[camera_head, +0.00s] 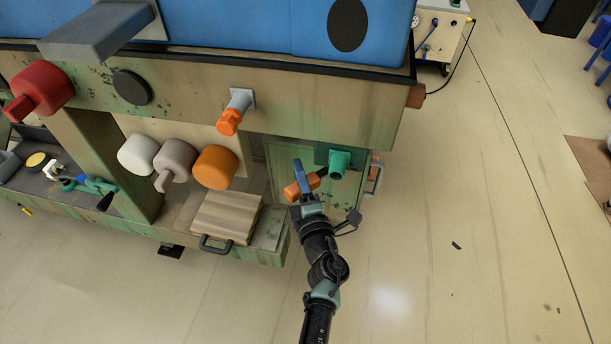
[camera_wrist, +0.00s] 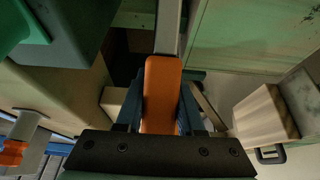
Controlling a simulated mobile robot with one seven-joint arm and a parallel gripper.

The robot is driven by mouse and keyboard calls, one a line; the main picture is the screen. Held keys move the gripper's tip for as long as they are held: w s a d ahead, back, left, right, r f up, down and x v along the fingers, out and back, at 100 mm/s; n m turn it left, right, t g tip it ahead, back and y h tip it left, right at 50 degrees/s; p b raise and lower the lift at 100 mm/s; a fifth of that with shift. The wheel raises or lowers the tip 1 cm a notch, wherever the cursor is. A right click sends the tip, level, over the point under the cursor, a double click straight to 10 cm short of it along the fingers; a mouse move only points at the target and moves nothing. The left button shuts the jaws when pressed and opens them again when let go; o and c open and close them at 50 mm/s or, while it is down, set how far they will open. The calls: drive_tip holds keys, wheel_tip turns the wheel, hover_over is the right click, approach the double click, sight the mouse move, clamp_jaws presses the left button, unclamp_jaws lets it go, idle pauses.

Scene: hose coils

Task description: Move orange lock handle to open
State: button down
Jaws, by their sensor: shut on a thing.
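The orange lock handle (camera_head: 293,190) is at the front of the green panel, right of the wooden block. My gripper (camera_head: 303,182) is at it, reaching up from below. In the wrist view, the orange handle (camera_wrist: 161,88) stands between the blue-grey fingers of my gripper (camera_wrist: 160,108), which are shut on it. A grey metal bar (camera_wrist: 168,25) runs on from the far end of the handle. In the head view, a finger and the wrist hide part of the handle.
A teal fitting (camera_head: 339,161) juts out close to the right of my gripper. A wooden block (camera_head: 227,217) lies to the left, with white, grey and orange rollers (camera_head: 215,167) above it. Another orange-tipped lever (camera_head: 231,118) hangs higher up.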

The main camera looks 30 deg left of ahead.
sight(312, 190)
drive_tip(key=shift+s+d+r+n+g+y+p, duration=0.1)
drive_tip(key=shift+d+r+n+g+y+p, duration=0.1)
drive_tip(key=shift+d, duration=0.2)
drive_tip(key=shift+d+r+n+g+y+p, duration=0.1)
drive_tip(key=shift+d+y, duration=0.1)
drive_tip(key=shift+d, duration=0.15)
drive_tip(key=shift+s+d+f+n+g+y, duration=0.1)
drive_tip(key=shift+s+f+n+g+y, duration=0.1)
drive_tip(key=shift+n+g+y, duration=0.3)
drive_tip(key=shift+s+d+f+n+g+y, duration=0.1)
drive_tip(key=shift+s+n+g+y, duration=0.1)
drive_tip(key=shift+n+g+y, duration=0.3)
drive_tip(key=d+n+g+y+b, duration=0.1)
drive_tip(key=s+d+n+g+b, duration=0.1)
drive_tip(key=g+b, duration=0.1)
drive_tip(key=shift+f+g+y, duration=0.2)
drive_tip(key=shift+g+y, duration=0.1)
drive_tip(key=shift+y, duration=0.1)
drive_tip(key=shift+s+d+r+n+g+y+b, duration=0.1)
drive_tip(key=shift+d+n+g+y+b, duration=0.25)
drive_tip(key=shift+n+g+b, duration=0.6)
drive_tip(key=shift+s+d+r+n+g+y+b, duration=0.1)
drive_tip(key=shift+d+n+g+b, duration=0.2)
drive_tip(key=shift+d+g+b, duration=0.7)
drive_tip(key=shift+s+a+r+n+g+y+b, duration=0.1)
drive_tip(key=shift+n+g+y+b, duration=0.15)
drive_tip(key=shift+n+g+b, duration=0.85)
drive_tip(key=shift+m+t+b, duration=0.4)
drive_tip(key=shift+m+t, duration=0.05)
